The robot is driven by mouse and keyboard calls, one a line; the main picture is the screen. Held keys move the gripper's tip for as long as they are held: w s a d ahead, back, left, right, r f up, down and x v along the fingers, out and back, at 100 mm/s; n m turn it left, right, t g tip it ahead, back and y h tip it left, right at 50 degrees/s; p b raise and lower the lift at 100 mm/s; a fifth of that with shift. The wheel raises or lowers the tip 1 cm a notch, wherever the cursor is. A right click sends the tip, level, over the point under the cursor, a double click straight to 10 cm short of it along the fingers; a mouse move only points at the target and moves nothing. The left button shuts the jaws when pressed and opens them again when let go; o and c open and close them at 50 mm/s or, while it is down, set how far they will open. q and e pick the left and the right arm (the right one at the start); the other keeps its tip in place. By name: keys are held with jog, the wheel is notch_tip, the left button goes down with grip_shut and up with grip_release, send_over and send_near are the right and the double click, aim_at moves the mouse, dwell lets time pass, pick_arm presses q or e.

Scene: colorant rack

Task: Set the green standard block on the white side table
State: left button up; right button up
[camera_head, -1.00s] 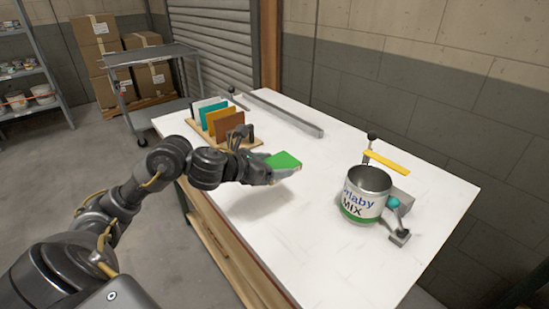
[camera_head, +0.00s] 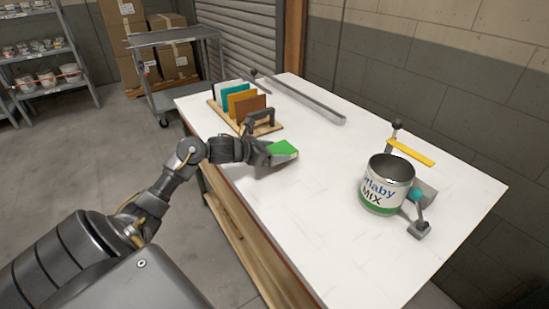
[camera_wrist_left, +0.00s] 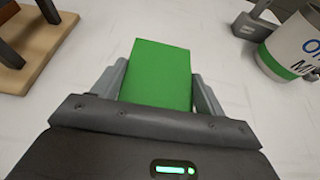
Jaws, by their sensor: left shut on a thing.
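The green standard block (camera_head: 283,148) is in my left gripper (camera_head: 268,153), over the white table (camera_head: 330,220). In the left wrist view the green block (camera_wrist_left: 160,72) sits between the two grey fingers of my left gripper (camera_wrist_left: 160,90), which are shut on its sides. I cannot tell from these views whether the block touches the tabletop. The white table also fills the background of the left wrist view (camera_wrist_left: 110,25). My right gripper is not in view.
A wooden rack (camera_head: 265,128) with several coloured panels stands left of the block. A paint can (camera_head: 385,188) sits in a grey device with a yellow lever (camera_head: 411,152) at the right. A metal rail (camera_head: 298,98) lies at the back. A grey cart (camera_head: 165,42) stands beyond the table.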

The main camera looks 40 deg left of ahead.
pick_arm(q)
notch_tip(320, 180, down, 3)
jog(key=shift+r, duration=0.15)
jog(key=shift+d, duration=0.1)
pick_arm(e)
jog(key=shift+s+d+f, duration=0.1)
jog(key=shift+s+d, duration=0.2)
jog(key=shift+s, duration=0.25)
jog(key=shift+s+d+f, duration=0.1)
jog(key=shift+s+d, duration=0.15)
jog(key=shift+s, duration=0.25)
pick_arm(q)
jog(key=o, duration=1)
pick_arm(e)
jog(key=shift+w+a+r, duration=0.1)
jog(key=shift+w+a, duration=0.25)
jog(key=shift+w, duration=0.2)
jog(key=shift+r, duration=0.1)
